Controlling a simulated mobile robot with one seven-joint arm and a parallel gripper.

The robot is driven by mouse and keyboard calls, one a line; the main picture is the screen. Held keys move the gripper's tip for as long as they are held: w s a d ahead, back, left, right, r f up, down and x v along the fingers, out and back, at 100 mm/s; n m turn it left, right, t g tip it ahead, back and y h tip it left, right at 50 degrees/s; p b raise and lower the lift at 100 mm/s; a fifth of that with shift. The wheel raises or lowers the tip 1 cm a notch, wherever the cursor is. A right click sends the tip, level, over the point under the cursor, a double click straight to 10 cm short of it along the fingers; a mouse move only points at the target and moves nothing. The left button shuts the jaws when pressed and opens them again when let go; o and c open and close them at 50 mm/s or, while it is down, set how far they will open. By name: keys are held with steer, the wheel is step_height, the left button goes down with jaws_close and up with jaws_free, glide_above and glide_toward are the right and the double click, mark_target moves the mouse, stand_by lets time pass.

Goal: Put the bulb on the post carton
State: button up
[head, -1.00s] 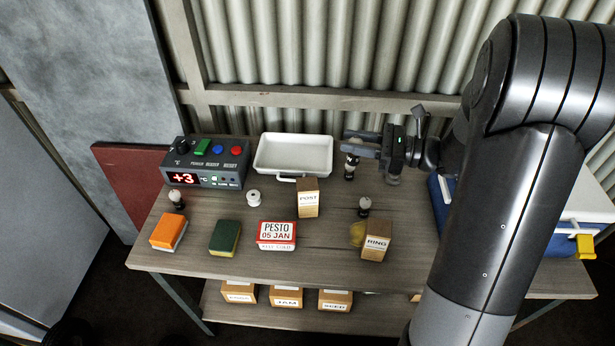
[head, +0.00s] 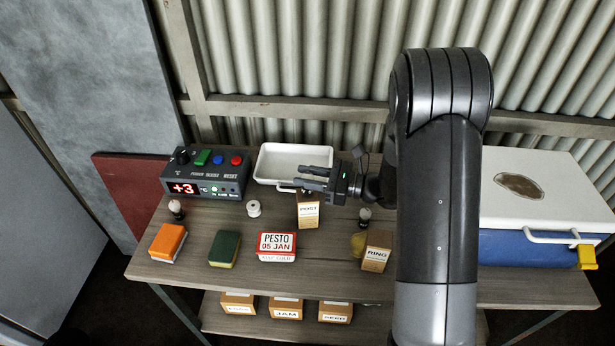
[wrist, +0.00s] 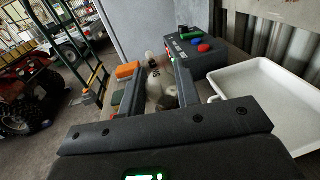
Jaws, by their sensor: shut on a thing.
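In the head view the held bulb is hidden or cannot be told apart from the fingers. The post carton (head: 308,214), a small tan box with a white POST label, stands upright on the table. My fingers appear just above or behind its top in the head view; the exact gap cannot be told.
A white tray (head: 271,165) lies behind the carton, and a control box (head: 217,180) stands left. A blue-white cooler (head: 535,247) is at right.

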steer(key=shift+f, duration=0.25)
steer(key=o, duration=1)
steer(key=shift+r, duration=0.1)
steer(key=d, duration=0.4)
steer(key=s+d, duration=0.1)
steer(key=d, duration=0.7)
steer(key=shift+s, duration=0.4)
